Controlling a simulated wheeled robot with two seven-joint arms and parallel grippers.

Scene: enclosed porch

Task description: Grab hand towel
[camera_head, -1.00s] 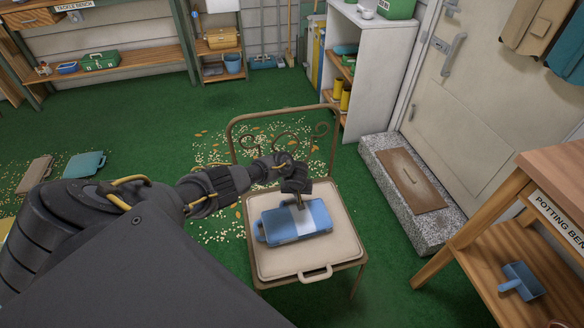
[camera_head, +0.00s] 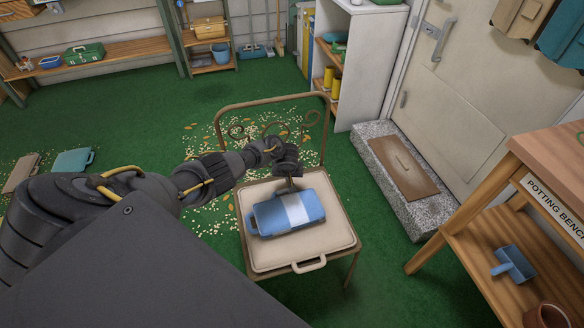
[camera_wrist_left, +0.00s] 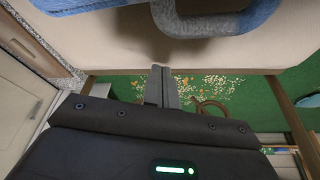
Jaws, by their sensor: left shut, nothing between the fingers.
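A blue item with a pale band across its middle and a loop at its left end (camera_head: 265,219) lies flat on the seat of a chair. It looks like the hand towel, possibly with a pad beneath; I cannot tell the layers apart. My left gripper (camera_head: 291,184) reaches in from the left and points down at the item's back edge. In the left wrist view its fingers (camera_wrist_left: 161,72) are together and empty, with the beige seat pad (camera_wrist_left: 120,50) and the blue item (camera_wrist_left: 240,18) beyond the tips. Contact is unclear. My right gripper is out of view.
The chair's curled metal backrest (camera_head: 219,117) stands behind my gripper. A potting bench (camera_head: 480,215) is at the right, a stone step (camera_head: 430,208) by the door. Pads (camera_head: 72,161) and scattered seeds lie on the green floor.

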